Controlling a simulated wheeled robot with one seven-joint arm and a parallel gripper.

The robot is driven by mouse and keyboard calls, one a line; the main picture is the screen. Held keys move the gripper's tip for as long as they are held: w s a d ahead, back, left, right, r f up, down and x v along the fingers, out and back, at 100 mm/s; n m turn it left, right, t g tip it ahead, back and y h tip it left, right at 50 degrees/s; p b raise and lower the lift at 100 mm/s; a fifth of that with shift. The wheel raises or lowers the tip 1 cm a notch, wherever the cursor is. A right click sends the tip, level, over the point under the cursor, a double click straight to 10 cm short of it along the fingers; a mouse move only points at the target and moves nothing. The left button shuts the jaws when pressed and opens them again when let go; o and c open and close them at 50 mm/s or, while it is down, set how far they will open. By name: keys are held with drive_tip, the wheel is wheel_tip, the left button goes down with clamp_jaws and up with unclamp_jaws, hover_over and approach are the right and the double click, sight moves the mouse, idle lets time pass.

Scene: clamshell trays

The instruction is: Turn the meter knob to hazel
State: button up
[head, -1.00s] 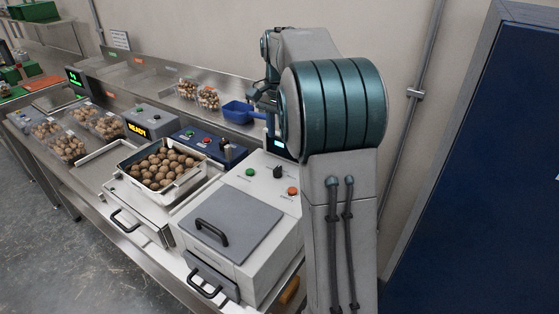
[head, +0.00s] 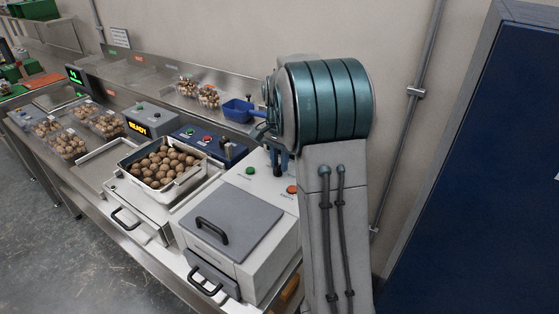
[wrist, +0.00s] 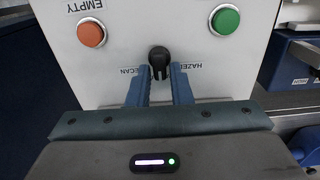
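The black meter knob (wrist: 158,58) is on a white panel in the wrist view, between upside-down labels, PECAN on the left and a partly covered HAZEL on the right. Its pointing direction is hard to tell. My gripper (wrist: 157,78) is open, with its two blue fingers apart on either side of the knob's lower part. I cannot tell whether they touch it.
A green button (wrist: 225,20) and an orange button (wrist: 91,34) flank the knob on the panel. A white tray of nuts (head: 187,183), a blue control box (head: 222,149) and a blue scoop (head: 238,110) are to the left in the head view.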

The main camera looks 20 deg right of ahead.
clamp_jaws()
drive_tip(key=shift+n, duration=0.3)
drive_tip(key=n, duration=0.4)
drive_tip(key=shift+w+a+n, duration=0.15)
drive_tip(key=shift+n, duration=0.15)
drive_tip(key=n, duration=0.5)
drive_tip(key=shift+w+a+n, duration=0.1)
drive_tip(key=shift+a+n, duration=0.1)
drive_tip(key=shift+n, duration=0.1)
drive_tip(key=o, duration=0.5)
unclamp_jaws()
